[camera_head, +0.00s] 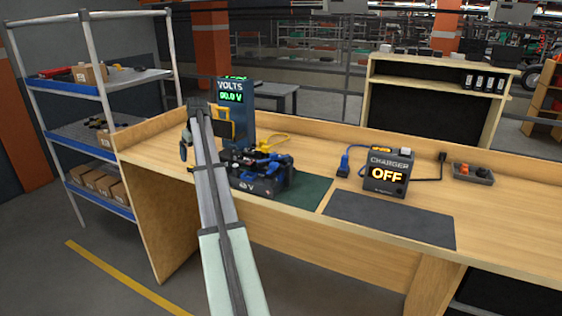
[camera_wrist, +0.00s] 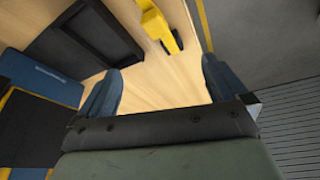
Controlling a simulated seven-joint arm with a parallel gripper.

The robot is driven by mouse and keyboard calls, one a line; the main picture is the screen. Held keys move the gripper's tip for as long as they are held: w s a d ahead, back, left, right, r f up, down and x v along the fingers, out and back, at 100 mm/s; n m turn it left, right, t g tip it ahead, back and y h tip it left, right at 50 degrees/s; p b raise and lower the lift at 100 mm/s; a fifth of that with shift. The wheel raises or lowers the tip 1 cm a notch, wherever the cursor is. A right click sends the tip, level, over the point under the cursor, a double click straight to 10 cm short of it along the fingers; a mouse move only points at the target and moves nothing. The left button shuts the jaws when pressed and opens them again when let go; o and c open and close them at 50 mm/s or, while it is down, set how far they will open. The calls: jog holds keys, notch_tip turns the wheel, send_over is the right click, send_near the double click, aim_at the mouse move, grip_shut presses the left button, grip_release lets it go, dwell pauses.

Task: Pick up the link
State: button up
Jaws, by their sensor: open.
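A yellow piece with a dark end (camera_wrist: 158,25) lies on the wooden bench top, at the top of the wrist view; it looks like the link, but I cannot be sure. My gripper (camera_wrist: 163,72) is open, with bare bench between its two blue fingers. The yellow piece is beyond the fingertips and apart from them. In the head view my gripper (camera_head: 186,140) is over the left end of the bench, and the yellow piece cannot be made out there.
A black tray (camera_wrist: 72,22) lies left of the yellow piece. The volts meter (camera_head: 237,112) stands near my arm. A 48 V battery (camera_head: 258,182) sits on a green mat (camera_head: 305,193). A charger reading OFF (camera_head: 387,172) is farther right, behind a bare dark mat (camera_head: 390,220). Shelves (camera_head: 95,130) stand left.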

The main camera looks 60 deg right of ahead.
jog(key=s+d+r+m+g+y, duration=0.15)
jog(key=s+d+r+m, duration=0.25)
jog(key=s+d+m, duration=0.7)
jog(key=s+d+r+m+g, duration=0.2)
jog(key=s+d+r+m, duration=0.15)
jog(key=s+d, duration=0.95)
jog(key=shift+m, duration=0.25)
jog(key=s+a+f, duration=0.1)
jog(key=f, duration=0.3)
jog(key=a+f, duration=0.1)
jog(key=f, duration=0.4)
jog(key=s+a+f, duration=0.1)
jog(key=f, duration=0.3)
jog(key=shift+s+a+f, duration=0.15)
jog(key=shift+s+a, duration=0.15)
jog(key=shift+c, duration=0.5)
jog(key=c, duration=0.8)
